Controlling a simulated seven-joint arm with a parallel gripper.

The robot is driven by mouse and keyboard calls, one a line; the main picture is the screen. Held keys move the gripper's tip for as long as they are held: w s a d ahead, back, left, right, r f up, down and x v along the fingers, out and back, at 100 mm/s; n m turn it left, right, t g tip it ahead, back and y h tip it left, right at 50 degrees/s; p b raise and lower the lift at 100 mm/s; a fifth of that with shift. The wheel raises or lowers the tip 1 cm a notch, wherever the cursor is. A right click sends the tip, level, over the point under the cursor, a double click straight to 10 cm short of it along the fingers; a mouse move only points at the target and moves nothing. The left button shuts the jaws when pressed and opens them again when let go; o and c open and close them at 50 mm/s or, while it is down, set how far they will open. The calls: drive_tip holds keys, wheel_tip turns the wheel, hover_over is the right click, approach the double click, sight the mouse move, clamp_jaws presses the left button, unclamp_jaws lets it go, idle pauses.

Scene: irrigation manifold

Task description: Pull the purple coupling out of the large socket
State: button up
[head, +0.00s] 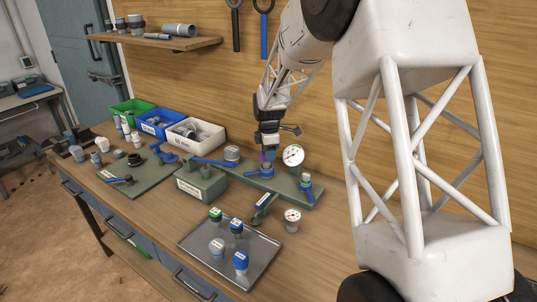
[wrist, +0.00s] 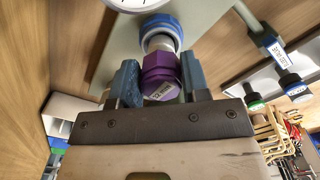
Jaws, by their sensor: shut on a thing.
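My gripper (head: 267,150) points down over the green manifold board (head: 292,186). In the wrist view its two blue-grey fingers are shut on the purple coupling (wrist: 161,75), one on each side. The coupling carries a white label, only partly readable. A pale grey stub (wrist: 159,42) shows beyond the coupling, in line with a blue-ringed socket (wrist: 162,27). I cannot tell how deep the stub sits in that socket.
A pressure gauge (head: 293,155) stands close right of my gripper, and a blue-handled valve (head: 231,154) to its left. A metal tray (head: 232,252) with several capped fittings is in front. Bins (head: 197,135) line the back. A wooden wall is behind.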

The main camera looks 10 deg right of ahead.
drive_tip(key=shift+r, duration=1.7)
idle(0.9)
drive_tip(key=shift+r, duration=1.9)
